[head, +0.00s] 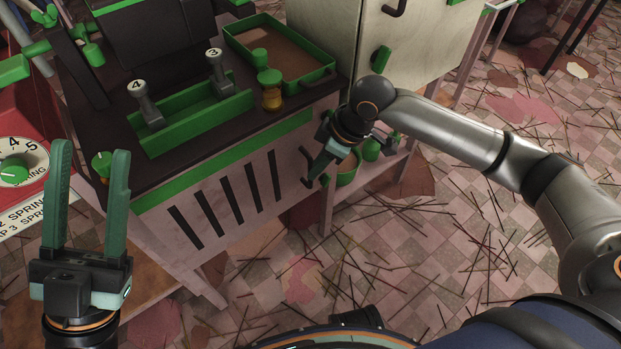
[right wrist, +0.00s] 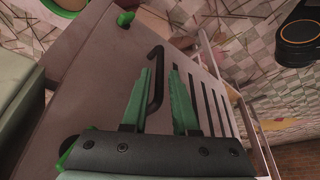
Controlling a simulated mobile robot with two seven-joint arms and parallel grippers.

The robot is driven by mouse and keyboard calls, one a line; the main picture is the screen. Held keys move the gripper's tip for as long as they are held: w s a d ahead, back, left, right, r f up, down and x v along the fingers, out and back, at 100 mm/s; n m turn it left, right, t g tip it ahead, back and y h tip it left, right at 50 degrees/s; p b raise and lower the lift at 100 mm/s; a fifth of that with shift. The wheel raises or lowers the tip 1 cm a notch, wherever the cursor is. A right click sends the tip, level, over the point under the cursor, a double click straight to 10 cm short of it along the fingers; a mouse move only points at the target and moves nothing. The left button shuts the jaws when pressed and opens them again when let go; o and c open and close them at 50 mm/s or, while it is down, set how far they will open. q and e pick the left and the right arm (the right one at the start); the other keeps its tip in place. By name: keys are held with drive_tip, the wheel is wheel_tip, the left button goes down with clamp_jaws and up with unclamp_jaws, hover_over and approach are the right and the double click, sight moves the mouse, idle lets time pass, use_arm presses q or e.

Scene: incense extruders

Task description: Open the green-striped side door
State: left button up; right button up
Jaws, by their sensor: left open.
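The side door (head: 225,205) is a pale panel with a green stripe along its top and several dark slots. Its black bar handle (right wrist: 156,80) is at the right end of the door. My right gripper (head: 316,176) is at that handle. The door looks closed. My left gripper (head: 90,150) is open and empty, raised at the left.
A green tray (head: 190,118) with two numbered levers and a green-rimmed box (head: 300,65) sit on the dark top above the door. A pale cabinet (head: 428,45) stands behind. A low shelf (head: 370,175) with green pots is right of the door. Sticks litter the tiled floor (head: 400,260).

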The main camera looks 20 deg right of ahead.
sight(311, 185)
drive_tip(key=b+x, duration=0.1)
drive_tip(key=x, duration=0.3)
drive_tip(key=shift+f, duration=0.1)
use_arm(q)
wheel_tip(311, 185, down, 2)
drive_tip(key=shift+d+f, duration=0.15)
use_arm(e)
drive_tip(key=shift+a, duration=0.1)
drive_tip(key=shift+c, duration=0.3)
clamp_jaws()
idle(0.7)
